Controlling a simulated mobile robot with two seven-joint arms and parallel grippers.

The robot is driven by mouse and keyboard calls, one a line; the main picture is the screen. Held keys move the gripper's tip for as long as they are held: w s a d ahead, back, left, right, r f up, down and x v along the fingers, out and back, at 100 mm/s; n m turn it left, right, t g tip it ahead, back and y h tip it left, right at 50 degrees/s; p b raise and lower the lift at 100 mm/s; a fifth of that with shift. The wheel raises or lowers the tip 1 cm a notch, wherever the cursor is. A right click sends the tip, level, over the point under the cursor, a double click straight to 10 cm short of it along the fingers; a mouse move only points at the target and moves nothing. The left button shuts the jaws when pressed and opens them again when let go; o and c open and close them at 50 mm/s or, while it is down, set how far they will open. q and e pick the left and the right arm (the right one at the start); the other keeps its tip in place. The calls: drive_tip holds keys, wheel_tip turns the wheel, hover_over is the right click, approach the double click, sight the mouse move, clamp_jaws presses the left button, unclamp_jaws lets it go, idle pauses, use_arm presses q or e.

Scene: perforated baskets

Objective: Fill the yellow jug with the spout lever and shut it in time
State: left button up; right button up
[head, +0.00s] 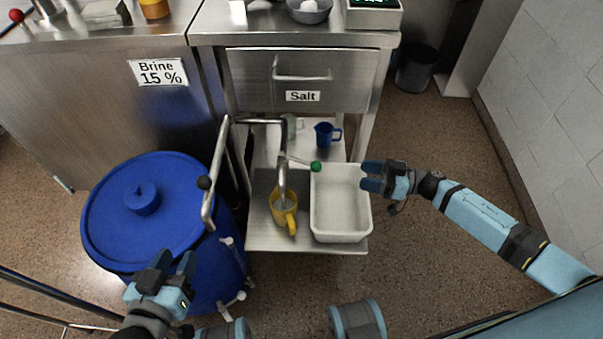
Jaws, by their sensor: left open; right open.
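The yellow jug (291,219) stands on the lower steel shelf, under the end of the metal spout (282,170). Its handle points toward me. The spout lever (302,162) sticks out to the right and ends in a green knob (316,167). I cannot tell whether liquid is running or how full the jug is. My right gripper (366,176) is open and empty, to the right of the green knob and apart from it, by the white tub's right edge. My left gripper (175,264) is open and empty in front of the blue barrel, well left of the jug.
A white tub (341,238) stands right of the jug. A blue barrel (108,232) with a pump handle (221,160) is at left. A blue jug (324,134) sits behind on the shelf, under the drawer marked Salt (330,82).

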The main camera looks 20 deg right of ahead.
sight(318, 166)
use_arm(q)
drive_tip(key=r, duration=0.1)
drive_tip(key=d+r+t+h+b, duration=0.1)
drive_tip(key=r, duration=0.1)
drive_tip(key=w+d+r+t+b, duration=0.1)
drive_tip(key=shift+w+d+r+h, duration=0.1)
drive_tip(key=shift+d+r+h, duration=0.15)
drive_tip(key=shift+r+h, duration=0.15)
use_arm(e)
drive_tip(key=x, duration=1.3)
drive_tip(key=shift+w+a, duration=0.15)
drive_tip(key=shift+w, duration=0.1)
use_arm(q)
drive_tip(key=shift+f, duration=0.1)
use_arm(e)
drive_tip(key=c, duration=1.1)
use_arm(q)
drive_tip(key=shift+a, duration=0.15)
